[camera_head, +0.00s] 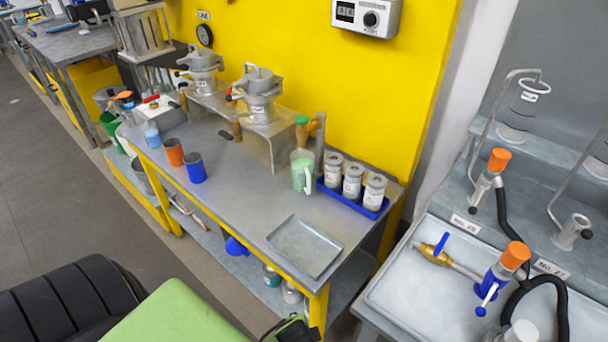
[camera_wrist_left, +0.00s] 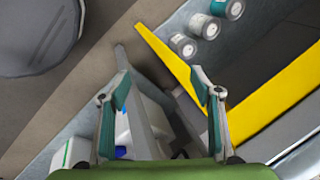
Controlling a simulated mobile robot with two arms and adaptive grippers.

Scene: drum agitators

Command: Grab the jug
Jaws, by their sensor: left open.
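The likely jug (camera_head: 302,172) is a clear vessel with green contents and a pale handle on its right side. It stands upright on the grey workbench (camera_head: 240,190), just left of a blue tray, in the head view. I cannot make it out in the left wrist view. My left gripper (camera_wrist_left: 160,84) is open with nothing between its fingers, and looks at the lower part of a bench and the floor. It is apart from the jug. In the head view only a dark part at the bottom edge may belong to it. My right gripper is not in view.
The blue tray (camera_head: 350,199) holds white labelled containers. An empty metal tray (camera_head: 306,246) lies at the bench's near end. Orange (camera_head: 174,153) and blue (camera_head: 196,168) cups stand left. A metal stand (camera_head: 283,144) is behind. Cans (camera_wrist_left: 183,45) sit under the bench beside a yellow beam (camera_wrist_left: 265,105).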

